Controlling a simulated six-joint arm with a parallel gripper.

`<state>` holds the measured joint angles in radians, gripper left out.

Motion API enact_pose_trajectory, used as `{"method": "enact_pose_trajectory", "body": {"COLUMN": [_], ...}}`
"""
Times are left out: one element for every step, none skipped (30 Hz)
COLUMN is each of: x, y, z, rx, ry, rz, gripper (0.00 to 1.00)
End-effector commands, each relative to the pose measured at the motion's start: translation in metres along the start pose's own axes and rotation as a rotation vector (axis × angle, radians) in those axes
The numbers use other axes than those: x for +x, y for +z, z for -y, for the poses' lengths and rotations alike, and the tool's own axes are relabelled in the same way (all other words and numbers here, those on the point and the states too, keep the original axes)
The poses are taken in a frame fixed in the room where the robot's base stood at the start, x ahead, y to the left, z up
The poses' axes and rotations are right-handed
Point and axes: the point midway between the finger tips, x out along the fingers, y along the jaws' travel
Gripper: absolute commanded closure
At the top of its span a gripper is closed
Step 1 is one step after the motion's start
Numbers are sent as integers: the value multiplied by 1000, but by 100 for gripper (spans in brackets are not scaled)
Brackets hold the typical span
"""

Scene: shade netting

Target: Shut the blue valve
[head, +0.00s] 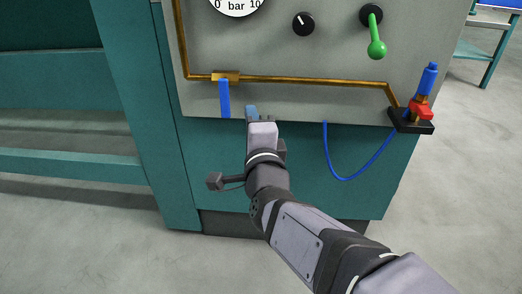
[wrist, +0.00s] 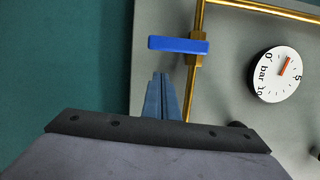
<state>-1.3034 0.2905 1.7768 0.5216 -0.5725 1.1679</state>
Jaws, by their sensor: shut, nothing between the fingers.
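The blue valve lever (head: 224,98) hangs straight down from its brass body (head: 226,77) on the grey panel. It stands square across the brass pipe. In the wrist view the lever (wrist: 178,44) lies crosswise to the pipe, with the brass body (wrist: 197,52) at its right part. My gripper (head: 251,112) is just right of the lever's lower end in the head view, with a small gap in the picture. In the wrist view the blue-grey fingers (wrist: 161,78) are together and empty, pointing at the lever. Whether they touch it cannot be told.
The brass pipe (head: 310,81) runs right to a fitting with a red handle (head: 421,110) and blue top. A gauge (head: 237,3), black knob (head: 303,23) and green lever (head: 376,45) sit above. A thin blue hose (head: 345,178) hangs below the panel at right.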

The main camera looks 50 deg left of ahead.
Motion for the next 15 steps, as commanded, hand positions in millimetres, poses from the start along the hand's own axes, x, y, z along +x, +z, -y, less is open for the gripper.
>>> {"method": "enact_pose_trajectory", "body": {"x": [-2, -6, -14, -19, -24, -31, -36, -41, -48, -53, -58, -64, -68, -72, -77], "y": [-10, -10, -8, -7, -7, -7, -7, -7, -7, -7, -7, -7, -7, -7, -8], "z": [-6, -1, 2, 3, 3, 3, 3, 3, 3, 3, 3, 3, 4, 3, 3], "rx": [1, -1, -1, -1, -1, 0, 0, 0, 0, 0, 0, 0, 1, 0, 1], "ry": [-2, -1, 1, 1, 1, 0, 1, 2, 2, 0, 1, 2, 0, 1, 2], "rz": [-4, -2, 1, 1, 1, 1, 1, 1, 0, 0, 1, 1, 1, 0, 0], "gripper": [100, 100, 100, 100, 100, 100, 100, 100, 100, 100, 100, 100, 100, 100, 100]}}
